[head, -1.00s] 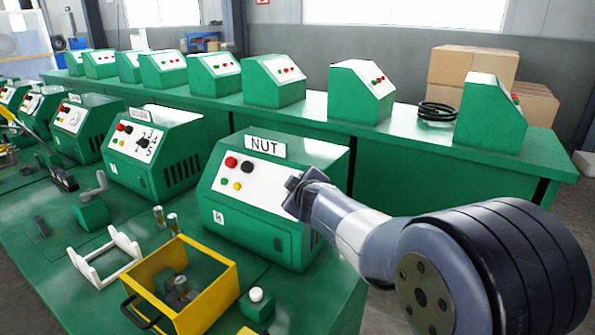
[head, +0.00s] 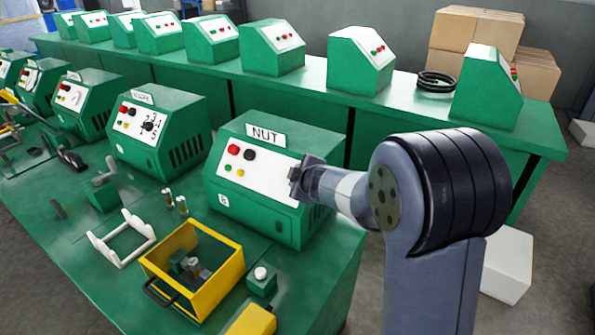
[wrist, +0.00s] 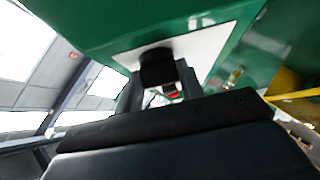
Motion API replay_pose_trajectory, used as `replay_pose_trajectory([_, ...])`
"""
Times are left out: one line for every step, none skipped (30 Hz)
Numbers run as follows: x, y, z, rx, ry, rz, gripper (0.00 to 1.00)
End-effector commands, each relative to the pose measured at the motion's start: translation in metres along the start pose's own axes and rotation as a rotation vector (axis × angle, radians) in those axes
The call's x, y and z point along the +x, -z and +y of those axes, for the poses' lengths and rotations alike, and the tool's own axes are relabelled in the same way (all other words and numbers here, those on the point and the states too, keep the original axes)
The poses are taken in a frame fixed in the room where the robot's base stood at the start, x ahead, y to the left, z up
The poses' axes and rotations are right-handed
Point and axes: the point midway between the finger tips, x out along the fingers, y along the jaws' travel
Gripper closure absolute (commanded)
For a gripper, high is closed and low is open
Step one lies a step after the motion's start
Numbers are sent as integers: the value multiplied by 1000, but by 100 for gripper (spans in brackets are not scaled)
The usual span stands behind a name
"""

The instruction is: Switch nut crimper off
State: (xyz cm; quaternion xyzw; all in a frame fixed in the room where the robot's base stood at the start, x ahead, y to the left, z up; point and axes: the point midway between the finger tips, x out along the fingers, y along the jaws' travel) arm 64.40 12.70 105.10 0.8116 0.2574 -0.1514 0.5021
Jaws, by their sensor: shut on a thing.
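The nut crimper (head: 262,220) is a green box with a white sloping panel (head: 262,178) and a "NUT" label (head: 266,135) on top. The panel has a red and a black button above a small green and a small yellow one. My gripper (head: 297,176) is at the panel's right edge, and the head view hides what it grips. In the wrist view my gripper (wrist: 160,78) is shut on a dark knob (wrist: 157,66) in front of the white panel. A small red part shows just below the knob. The knob's setting cannot be read.
A similar box (head: 160,130) with a numbered dial stands to the left. A yellow open-topped bin (head: 215,285), a white cradle (head: 120,238) and a small green block with a white button (head: 262,283) are in front. More green boxes line the bench behind.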

Motion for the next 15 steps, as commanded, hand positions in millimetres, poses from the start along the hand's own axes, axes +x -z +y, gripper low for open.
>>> replay_pose_trajectory([0,0,-1,-2,4,-1,86])
replay_pose_trajectory([0,-1,-1,-3,4,-1,86])
replay_pose_trajectory([0,-1,-1,-3,4,-1,86])
replay_pose_trajectory([0,-1,-1,-3,5,-1,86])
replay_pose_trajectory([0,-1,-1,-4,5,-1,86])
replay_pose_trajectory([0,-1,-2,-4,4,-1,86])
replay_pose_trajectory([0,-1,-2,-4,4,-1,86])
replay_pose_trajectory([0,-1,-2,-4,5,-1,86])
replay_pose_trajectory([0,-1,-2,-4,4,-1,86])
replay_pose_trajectory([0,-1,-2,-4,4,-1,86])
replay_pose_trajectory([0,-1,-2,-4,4,-1,86])
replay_pose_trajectory([0,-1,-2,-4,4,-1,86])
replay_pose_trajectory([0,-1,-2,-4,5,-1,61])
replay_pose_trajectory([0,-1,-2,-4,4,-1,59])
replay_pose_trajectory([0,-1,-2,-3,4,-1,55])
